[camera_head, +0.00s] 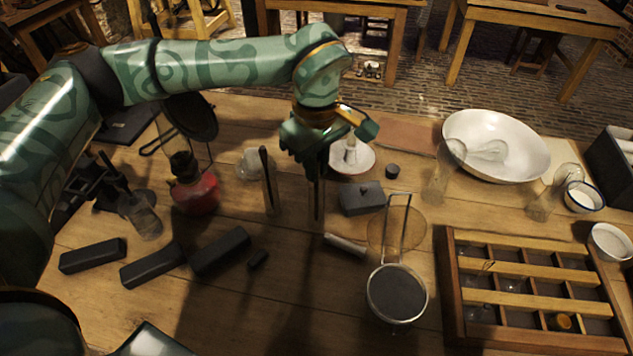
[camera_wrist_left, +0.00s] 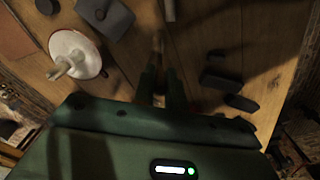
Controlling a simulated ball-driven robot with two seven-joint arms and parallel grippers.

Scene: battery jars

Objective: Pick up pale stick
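A short pale stick (camera_head: 345,243) lies on the wooden table in the head view, left of the round wire-handled strainer. A pale piece at the top edge of the left wrist view (camera_wrist_left: 169,10) looks like the same stick. My left gripper (camera_head: 318,205) points down at the table, behind and slightly left of the stick, apart from it. In the wrist view its dark fingers (camera_wrist_left: 162,85) are close together. A thin brownish upright shape shows at their tips; I cannot tell whether it is held. My right gripper is not in view.
A grey box (camera_head: 362,198) and a white dish (camera_head: 357,163) stand near the gripper. The strainer (camera_head: 397,294) is right of the stick. Dark blocks (camera_head: 220,251) and a red lamp (camera_head: 195,196) are left. A compartment tray (camera_head: 450,300) is at right. Bare table lies in front of the stick.

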